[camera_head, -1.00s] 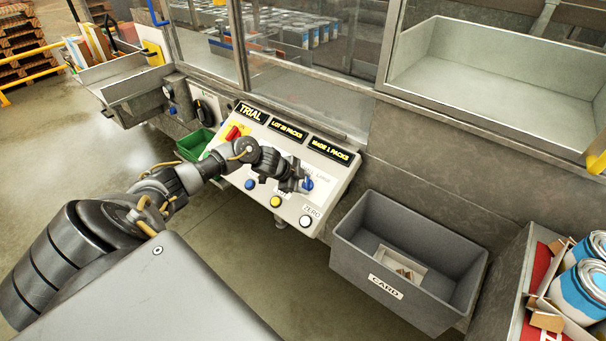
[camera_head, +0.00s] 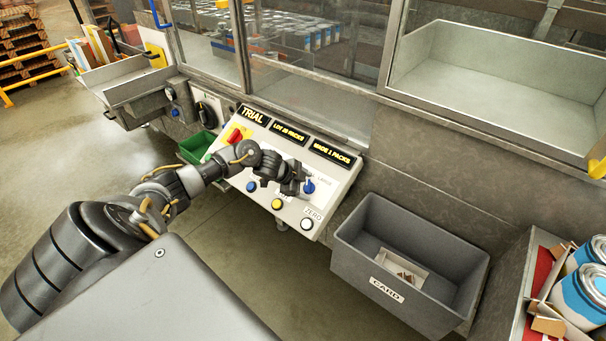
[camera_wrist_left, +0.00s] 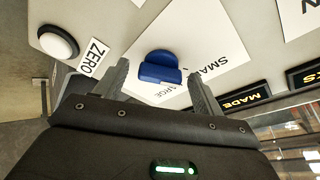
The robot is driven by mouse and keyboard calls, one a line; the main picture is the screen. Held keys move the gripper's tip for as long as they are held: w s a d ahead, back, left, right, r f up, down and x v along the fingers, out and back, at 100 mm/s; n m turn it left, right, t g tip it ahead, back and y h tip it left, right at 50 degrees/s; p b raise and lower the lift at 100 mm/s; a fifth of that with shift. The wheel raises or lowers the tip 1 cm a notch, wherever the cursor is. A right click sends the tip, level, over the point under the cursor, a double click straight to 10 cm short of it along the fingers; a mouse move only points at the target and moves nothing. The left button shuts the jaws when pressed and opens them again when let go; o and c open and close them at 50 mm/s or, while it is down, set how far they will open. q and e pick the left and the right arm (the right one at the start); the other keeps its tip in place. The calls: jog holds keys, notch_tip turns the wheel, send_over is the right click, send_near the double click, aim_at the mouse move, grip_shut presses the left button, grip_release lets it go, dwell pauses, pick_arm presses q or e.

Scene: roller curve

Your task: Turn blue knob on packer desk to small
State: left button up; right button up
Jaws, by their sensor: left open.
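The blue knob (camera_head: 308,186) sits on the sloped face of the packer desk (camera_head: 337,177), towards its right side. In the left wrist view the knob (camera_wrist_left: 160,68) is on a white label with black lettering, partly reading "SMA" and "ARGE". My left gripper (camera_head: 297,185) is open, just left of the knob in the head view. In the left wrist view the open fingers of my left gripper (camera_wrist_left: 158,85) stand either side of the knob, with gaps; I cannot tell whether they touch it. My right gripper is not in view.
A white button (camera_head: 307,223), a yellow button (camera_head: 276,203) and a blue button (camera_head: 251,185) line the desk's lower edge. A red switch (camera_head: 234,134) is at upper left. A grey bin marked CARD (camera_head: 365,262) stands to the right.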

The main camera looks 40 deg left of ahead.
pick_arm(q)
jog(key=b+v, duration=0.1)
jog(key=v, duration=1)
jog(key=shift+b, duration=0.35)
jog(key=shift+f, duration=0.1)
